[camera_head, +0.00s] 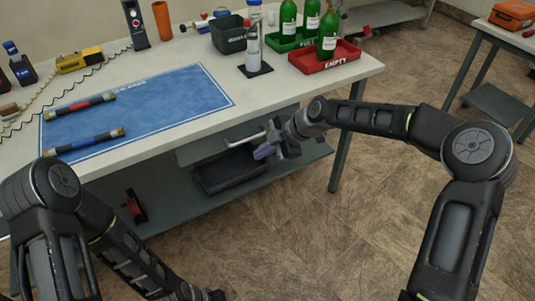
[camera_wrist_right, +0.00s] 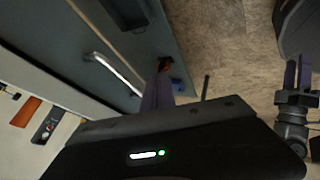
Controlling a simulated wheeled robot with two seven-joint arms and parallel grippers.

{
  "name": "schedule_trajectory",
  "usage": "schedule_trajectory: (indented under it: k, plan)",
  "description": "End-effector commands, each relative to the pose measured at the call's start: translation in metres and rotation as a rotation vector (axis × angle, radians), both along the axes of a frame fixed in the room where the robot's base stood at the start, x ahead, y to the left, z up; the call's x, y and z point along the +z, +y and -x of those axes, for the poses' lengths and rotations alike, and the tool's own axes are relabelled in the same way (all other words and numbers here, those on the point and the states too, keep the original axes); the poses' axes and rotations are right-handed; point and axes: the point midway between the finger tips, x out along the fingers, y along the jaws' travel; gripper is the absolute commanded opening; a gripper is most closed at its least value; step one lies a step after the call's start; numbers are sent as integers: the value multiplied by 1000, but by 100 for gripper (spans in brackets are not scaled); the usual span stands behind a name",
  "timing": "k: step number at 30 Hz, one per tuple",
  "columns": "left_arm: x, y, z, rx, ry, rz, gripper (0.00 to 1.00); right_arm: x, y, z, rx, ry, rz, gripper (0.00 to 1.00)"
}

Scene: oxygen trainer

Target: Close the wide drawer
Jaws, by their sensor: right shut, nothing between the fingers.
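The wide drawer (camera_head: 205,148) is under the worktable's front edge, its pale bar handle (camera_head: 244,140) on the front. The drawer front looks close under the tabletop edge; I cannot tell whether a small gap is left. My right gripper (camera_head: 264,151) is shut and empty, in front of the drawer near the handle's right end. Contact is unclear. In the right wrist view its purple fingers (camera_wrist_right: 157,90) are together, beside the handle (camera_wrist_right: 117,73).
The worktable (camera_head: 160,75) carries a blue mat (camera_head: 150,105), a dark bin (camera_head: 229,35), and green bottles in a red tray (camera_head: 338,60) and a green tray. A dark tray (camera_head: 235,170) sits on the lower shelf. The floor (camera_head: 300,220) in front is clear.

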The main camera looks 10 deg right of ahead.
Motion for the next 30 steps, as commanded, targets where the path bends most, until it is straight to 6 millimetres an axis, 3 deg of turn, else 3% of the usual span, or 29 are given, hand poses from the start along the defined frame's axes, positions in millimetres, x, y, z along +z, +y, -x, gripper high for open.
schedule_trajectory:
  k: [9,15,30]
  plan:
    - [4,1,-1,2,-3,-1,42,49,-39,17,-8,-3,3,0]
    - [5,1,-1,1,-3,0,42,69,-53,26,-6,-1,3,0]
    - [5,1,-1,1,-3,0,42,73,-56,29,-3,0,2,0]
